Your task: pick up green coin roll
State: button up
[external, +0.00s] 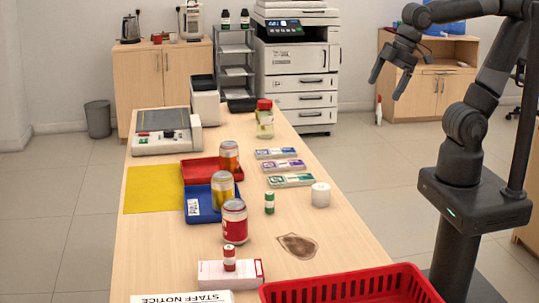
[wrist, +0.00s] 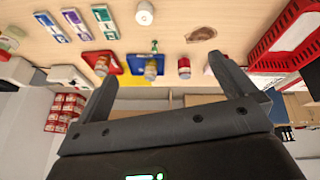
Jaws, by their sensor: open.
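The green coin roll (external: 269,203) is a small green-and-white cylinder standing upright on the wooden counter (external: 170,250), left of a white roll (external: 320,194). In the wrist view the small green roll (wrist: 154,46) shows near the upper middle, between the white roll and the blue tray. My gripper (external: 388,85) is open and empty, raised in the air right of the counter and well away from the roll. In the wrist view its spread fingers (wrist: 164,72) frame the lower middle.
Cans stand near the roll: a red one (external: 234,222) on the counter, others at the blue tray (external: 198,212) and red tray (external: 195,172). Banknote bundles (external: 290,180) lie behind the roll. A red-and-white roll (external: 229,258) and a red basket (external: 350,288) are in front.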

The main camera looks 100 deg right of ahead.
aim_at(270, 193)
jog(key=s, duration=0.1)
jog(key=s+f+m, duration=0.1)
jog(key=s, duration=0.1)
jog(key=s+m, duration=0.1)
jog(key=shift+s+f+t+y, duration=0.2)
jog(key=shift+f+t+y, duration=0.1)
jog(key=shift+t, duration=0.1)
jog(key=c, duration=1.1)
jog(key=shift+w, duration=0.1)
